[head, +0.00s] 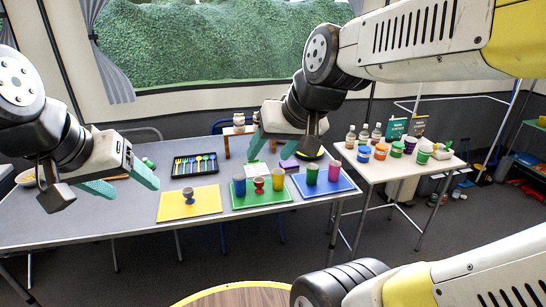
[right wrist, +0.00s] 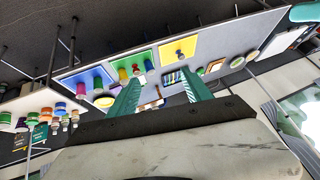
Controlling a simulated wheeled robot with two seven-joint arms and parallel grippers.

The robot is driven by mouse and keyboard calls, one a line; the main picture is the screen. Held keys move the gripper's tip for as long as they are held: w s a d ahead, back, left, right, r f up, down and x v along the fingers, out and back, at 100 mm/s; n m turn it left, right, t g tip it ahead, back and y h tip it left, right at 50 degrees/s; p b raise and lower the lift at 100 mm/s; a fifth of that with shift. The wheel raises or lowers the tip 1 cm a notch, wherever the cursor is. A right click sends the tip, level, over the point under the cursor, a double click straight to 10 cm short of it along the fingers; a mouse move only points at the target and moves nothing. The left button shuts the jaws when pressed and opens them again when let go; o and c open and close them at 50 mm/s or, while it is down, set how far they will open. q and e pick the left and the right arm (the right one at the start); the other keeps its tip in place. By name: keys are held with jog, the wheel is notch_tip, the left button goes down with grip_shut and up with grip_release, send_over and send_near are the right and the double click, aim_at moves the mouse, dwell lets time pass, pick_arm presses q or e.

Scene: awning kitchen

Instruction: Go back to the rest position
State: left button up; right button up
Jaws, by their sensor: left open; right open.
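My left gripper (head: 120,182) is at the left of the head view, over the grey table (head: 110,225). Its teal fingers are apart with nothing between them. My right gripper (head: 272,146) is near the middle of the head view, in front of the table's back part as seen from here. Its teal fingers also show in the right wrist view (right wrist: 160,80), spread and empty. Both arms are raised, and neither gripper visibly touches anything. The right arm hides part of the window and the table's back edge.
The table carries a yellow tray (head: 176,212), a green tray (head: 286,200) and a blue tray (head: 342,186) with cups, plus a black cutlery tray (head: 195,174). A white side table (head: 385,174) holds jars and bottles. A round wooden top (head: 235,297) is at the bottom.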

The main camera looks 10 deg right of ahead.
jog(key=shift+h, duration=0.4)
jog(key=s, duration=0.1)
jog(key=s+d, duration=0.1)
jog(key=s, duration=0.2)
jog(key=shift+s+d+f, duration=0.35)
jog(key=shift+s, duration=0.05)
dwell(0.5)
